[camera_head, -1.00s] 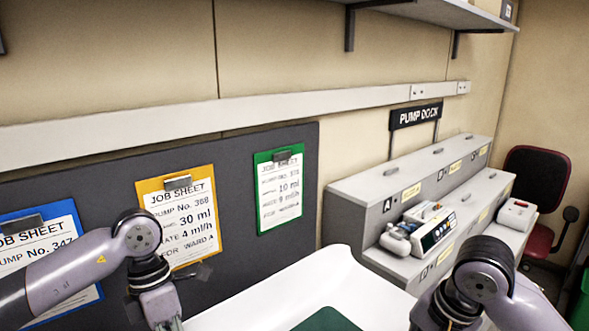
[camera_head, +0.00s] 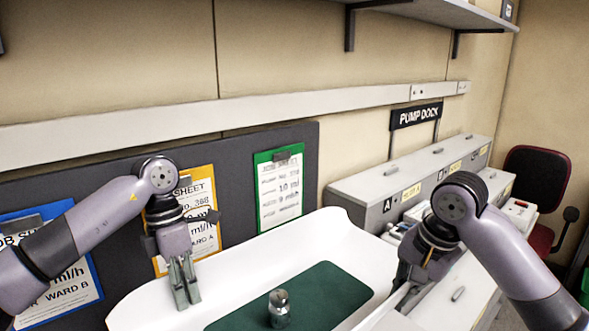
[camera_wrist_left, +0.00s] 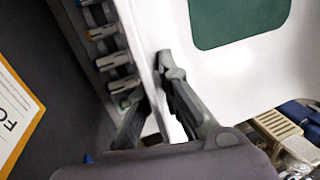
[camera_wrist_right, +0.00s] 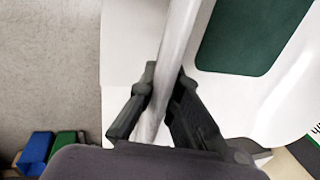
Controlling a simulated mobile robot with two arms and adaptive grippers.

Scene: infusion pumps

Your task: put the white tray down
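The white tray (camera_head: 350,243) has a dark green mat (camera_head: 335,290) on its floor, with a small silver metal object (camera_head: 279,310) standing upright on it. My left gripper (camera_head: 186,292) is at the tray's left side; in the left wrist view the tray's side wall (camera_wrist_left: 146,50) runs between its fingers. My right gripper (camera_head: 408,285) is at the right side; in the right wrist view the rim (camera_wrist_right: 178,55) passes between its fingers. Both are shut on the tray. The tray's near edge is out of the head view, and what lies under it is hidden.
A grey stepped pump dock (camera_head: 365,190) stands to the right, close to the tray. A dark panel with job sheets (camera_head: 281,190) is behind the tray. In the left wrist view, several small items (camera_wrist_left: 115,60) lie beside the tray wall. A red chair (camera_head: 540,190) stands far right.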

